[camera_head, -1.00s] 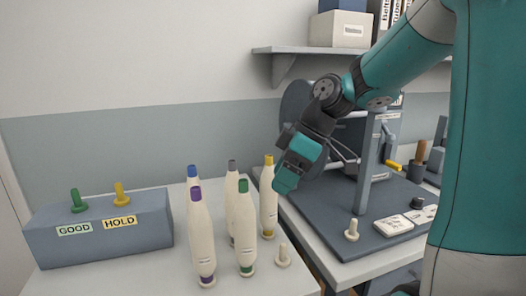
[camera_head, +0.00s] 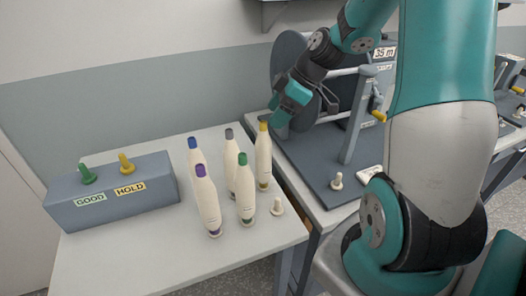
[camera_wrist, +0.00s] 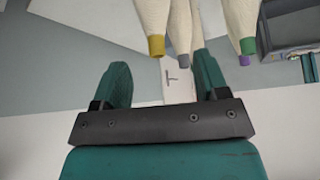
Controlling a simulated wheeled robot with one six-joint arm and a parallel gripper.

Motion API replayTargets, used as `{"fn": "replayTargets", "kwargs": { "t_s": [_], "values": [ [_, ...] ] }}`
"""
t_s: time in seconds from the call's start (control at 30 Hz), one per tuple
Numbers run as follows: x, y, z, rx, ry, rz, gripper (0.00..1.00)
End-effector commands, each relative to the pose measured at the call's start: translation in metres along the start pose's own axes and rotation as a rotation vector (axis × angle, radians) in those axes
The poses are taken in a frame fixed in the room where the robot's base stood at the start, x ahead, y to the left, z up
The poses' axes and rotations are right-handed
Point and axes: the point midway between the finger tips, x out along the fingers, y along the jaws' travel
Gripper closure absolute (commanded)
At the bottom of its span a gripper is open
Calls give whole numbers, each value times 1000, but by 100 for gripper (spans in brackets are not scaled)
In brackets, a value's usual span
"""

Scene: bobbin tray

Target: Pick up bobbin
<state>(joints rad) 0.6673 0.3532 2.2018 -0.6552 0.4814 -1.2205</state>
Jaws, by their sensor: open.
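Several cream bobbins with coloured tips stand upright on the white table (camera_head: 130,250): blue (camera_head: 193,150), purple (camera_head: 208,205), grey (camera_head: 230,165), green (camera_head: 245,190) and yellow (camera_head: 264,160). My gripper (camera_head: 280,128) is beside and just right of the yellow-tipped bobbin in the head view, apart from the bobbins as far as I can tell. In the wrist view my gripper (camera_wrist: 160,82) has two teal fingers spread apart with no bobbin between them. The yellow-tipped bobbin (camera_wrist: 152,20) and grey-tipped bobbin (camera_wrist: 179,30) show upside down beyond the fingertips.
A grey-blue box (camera_head: 110,205) labelled GOOD and HOLD, with a green and a yellow peg, stands at the left. A winding machine (camera_head: 355,125) stands behind right on a dark base. The table's front left is clear.

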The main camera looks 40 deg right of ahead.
Motion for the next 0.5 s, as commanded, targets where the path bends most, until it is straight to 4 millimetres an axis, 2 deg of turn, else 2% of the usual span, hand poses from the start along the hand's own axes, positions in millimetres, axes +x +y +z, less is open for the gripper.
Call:
{"fn": "replayTargets", "kwargs": {
  "t_s": [0.1,0.37,0.5],
  "values": [
    [15,0,-2,-1,0,-3,33],
    [34,1,-5,-1,-1,-6,33],
    [53,4,-8,-1,-1,-7,33]
  ]
}}
